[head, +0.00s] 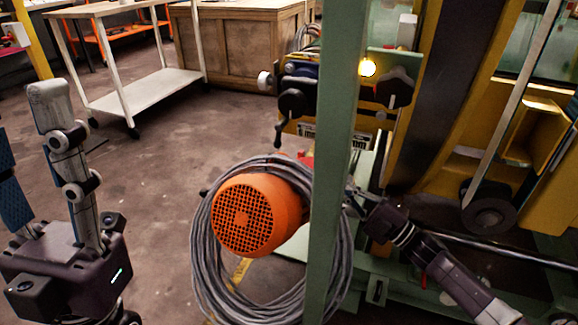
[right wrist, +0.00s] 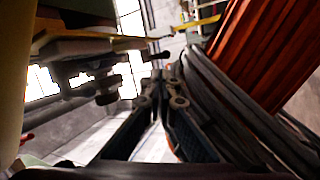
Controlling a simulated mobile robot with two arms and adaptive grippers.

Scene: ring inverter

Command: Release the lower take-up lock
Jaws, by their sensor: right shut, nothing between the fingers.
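A yellow machine head (head: 340,115) bears dark round knobs, one at left (head: 292,102) and one at right (head: 395,92), plus a thin dark lever below the left one. I cannot tell which part is the lower take-up lock. My right gripper (head: 353,196) is partly behind the green post, below the machine head. In the right wrist view my right gripper (right wrist: 160,78) is shut and empty, its fingertips together. Dark knob-like parts (right wrist: 105,88) show to its left, apart from it.
A green post (head: 338,160) stands in front of the machine. An orange motor cover (head: 248,215) and coiled grey cable (head: 205,275) sit beside my right gripper; the cable also shows close in the right wrist view (right wrist: 215,95). Open floor (head: 180,130) lies left, with a trolley (head: 150,88) behind.

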